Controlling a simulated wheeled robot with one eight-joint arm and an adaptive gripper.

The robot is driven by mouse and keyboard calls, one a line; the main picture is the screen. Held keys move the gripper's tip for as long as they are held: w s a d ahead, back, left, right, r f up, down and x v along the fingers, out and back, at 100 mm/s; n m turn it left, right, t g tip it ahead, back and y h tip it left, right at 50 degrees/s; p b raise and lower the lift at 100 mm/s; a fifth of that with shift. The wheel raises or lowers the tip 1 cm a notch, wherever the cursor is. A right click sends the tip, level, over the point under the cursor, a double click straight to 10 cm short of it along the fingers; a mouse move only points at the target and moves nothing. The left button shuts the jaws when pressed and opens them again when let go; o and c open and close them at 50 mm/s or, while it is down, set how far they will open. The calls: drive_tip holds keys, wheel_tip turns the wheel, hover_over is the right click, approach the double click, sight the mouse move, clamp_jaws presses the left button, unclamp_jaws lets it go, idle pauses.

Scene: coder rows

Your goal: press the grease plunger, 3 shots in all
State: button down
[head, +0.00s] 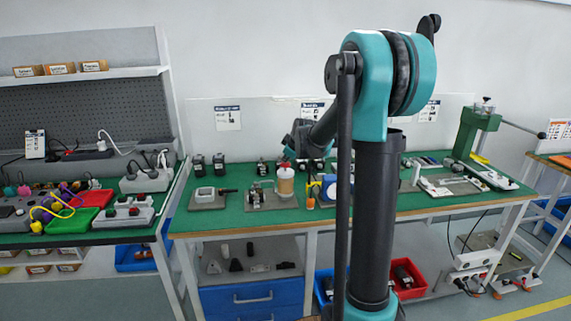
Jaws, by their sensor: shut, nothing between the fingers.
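A grey base plate (272,204) on the green bench carries a small metal fixture (261,188) and a cream cylinder with a brownish top (286,184). This looks like the grease unit, but the plunger itself is too small to make out. My gripper (302,156) is at the end of my forearm, above and slightly right of the cylinder. It is shut and empty. Its fingertips are small and dark against dark items behind, so I cannot tell whether they touch anything.
A grey plate with a small device (207,197) stands to the left. A blue part (328,187) and an orange-topped bottle (310,198) stand close on the right. A green press (470,135) stands at the bench's right end. My arm hides the bench's middle.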

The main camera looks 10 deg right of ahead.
sight(286, 164)
drive_tip(key=shift+f, duration=0.5)
idle(0.6)
drive_tip(key=shift+r, duration=1.25)
drive_tip(key=shift+r, duration=0.1)
drive_tip(key=shift+r, duration=2.4)
wheel_tip(286, 164, up, 4)
drive_tip(key=shift+f, duration=0.1)
drive_tip(key=shift+f, duration=0.1)
